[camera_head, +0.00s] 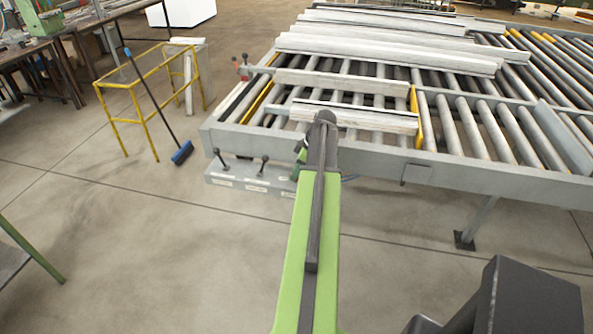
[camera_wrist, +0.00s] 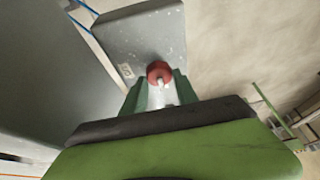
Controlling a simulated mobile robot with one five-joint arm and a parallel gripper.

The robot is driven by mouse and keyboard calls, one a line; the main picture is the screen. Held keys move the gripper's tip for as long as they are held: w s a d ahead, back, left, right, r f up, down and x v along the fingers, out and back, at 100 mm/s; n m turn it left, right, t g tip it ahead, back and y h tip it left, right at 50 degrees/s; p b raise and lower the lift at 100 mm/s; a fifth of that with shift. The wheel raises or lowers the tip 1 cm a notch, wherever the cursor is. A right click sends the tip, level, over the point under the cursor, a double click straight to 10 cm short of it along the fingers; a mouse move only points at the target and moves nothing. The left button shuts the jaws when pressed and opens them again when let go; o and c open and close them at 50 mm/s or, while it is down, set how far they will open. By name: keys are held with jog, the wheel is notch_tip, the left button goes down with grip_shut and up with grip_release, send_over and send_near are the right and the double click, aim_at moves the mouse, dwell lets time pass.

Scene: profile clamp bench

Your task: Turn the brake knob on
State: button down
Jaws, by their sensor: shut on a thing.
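A red round knob (camera_wrist: 158,70) with a pale pointer or stem shows in the middle of the wrist view, on a grey panel (camera_wrist: 150,32). A small white label (camera_wrist: 126,70) is on the panel left of the knob; I cannot read it clearly. My gripper (camera_wrist: 160,90) has its two green fingers on either side of the knob and is shut on it. In the head view my arm hides the knob and most of the gripper. The low grey control box (camera_head: 225,182) with black-knobbed levers and white labels shows left of my arm.
The roller bench (camera_head: 480,165) stands behind and right of my arm, with metal profiles (camera_head: 390,48) lying on it. A yellow rail frame (camera_head: 140,85) and a blue broom (camera_head: 181,152) stand at the left.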

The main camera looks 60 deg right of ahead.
jog(key=shift+m, duration=0.4)
jog(key=m, duration=0.1)
jog(key=m+h, duration=0.1)
jog(key=shift+s+a+m, duration=0.1)
jog(key=shift+a+m, duration=0.1)
jog(key=shift+m, duration=0.1)
jog(key=m+h, duration=0.2)
jog(key=m, duration=0.3)
jog(key=shift+a, duration=0.15)
jog(key=m+h, duration=0.1)
jog(key=m, duration=0.1)
jog(key=m+g, duration=0.1)
jog(key=m, duration=0.2)
jog(key=shift+h, duration=0.4)
jog(key=shift+w+a+m+g+h, duration=0.15)
jog(key=shift+m+g, duration=0.3)
jog(key=shift+m, duration=0.7)
jog(key=shift+w+d+m+g+h, duration=0.1)
jog(key=shift+m+g+h, duration=0.25)
jog(key=shift+m, duration=0.8)
jog(key=shift+a, duration=0.1)
jog(key=c, duration=1)
grip_release()
jog(key=shift+o, duration=0.2)
